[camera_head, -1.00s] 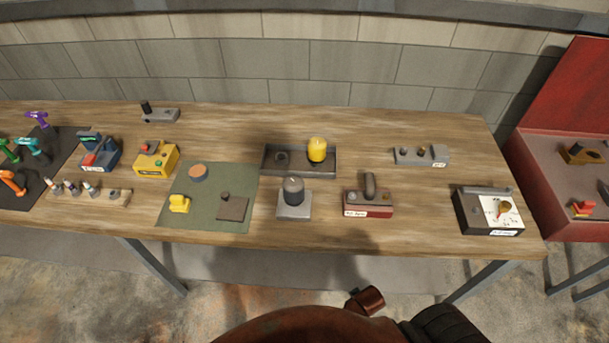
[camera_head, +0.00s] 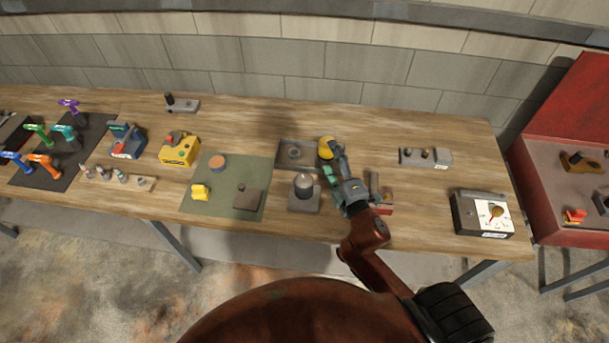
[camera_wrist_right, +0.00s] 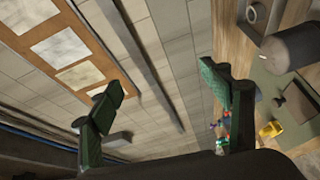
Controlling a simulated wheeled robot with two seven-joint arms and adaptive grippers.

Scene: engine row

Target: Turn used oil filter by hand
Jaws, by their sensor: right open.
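The used oil filter (camera_head: 303,184) looks like a dark grey upright cylinder on a light grey square block (camera_head: 304,205) near the front of the bench. My right gripper (camera_head: 332,164) is open, just to the right of the filter and apart from it, its green-padded fingers pointing toward the back. The right wrist view shows the open fingers (camera_wrist_right: 165,80) with nothing between them; the dark cylinder (camera_wrist_right: 296,46) is at that view's upper right, outside the fingers. My left gripper is not in view.
A red block (camera_head: 385,209) is partly hidden by my right gripper. A green mat (camera_head: 225,202) with small parts lies left of the filter.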

